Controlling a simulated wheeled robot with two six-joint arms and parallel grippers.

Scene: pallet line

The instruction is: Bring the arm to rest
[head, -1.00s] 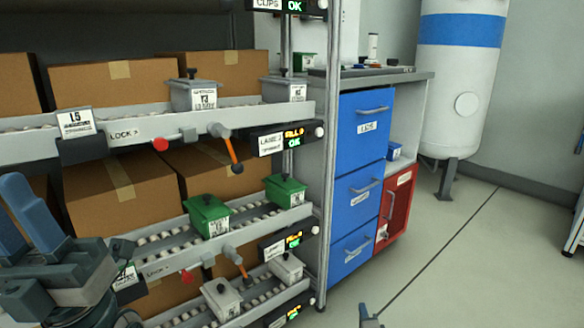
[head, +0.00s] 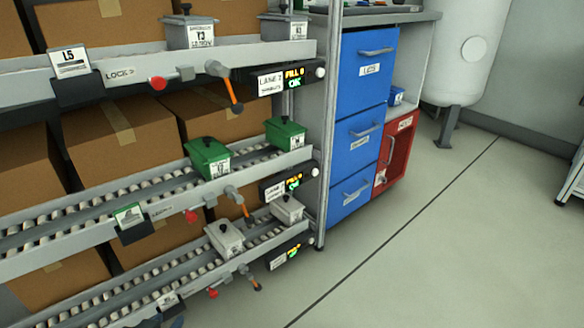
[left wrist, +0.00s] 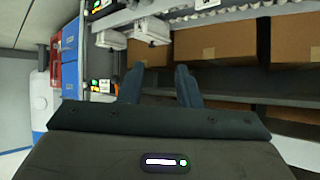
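My left gripper (left wrist: 158,84) shows in the left wrist view with its two dark blue fingers apart and nothing between them. It points toward the flow rack and touches nothing that I can see. In the head view only a small dark piece, perhaps part of this gripper, shows at the bottom edge. My right gripper is in neither view.
The flow rack's roller lanes (head: 60,232) hold green bins (head: 208,157) and grey bins (head: 225,238), with brown cartons (head: 120,140) behind. Lock levers (head: 224,84) stick out in front. Blue drawers (head: 364,75) and a red cabinet (head: 394,155) stand right of it. The floor (head: 440,250) at right is clear.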

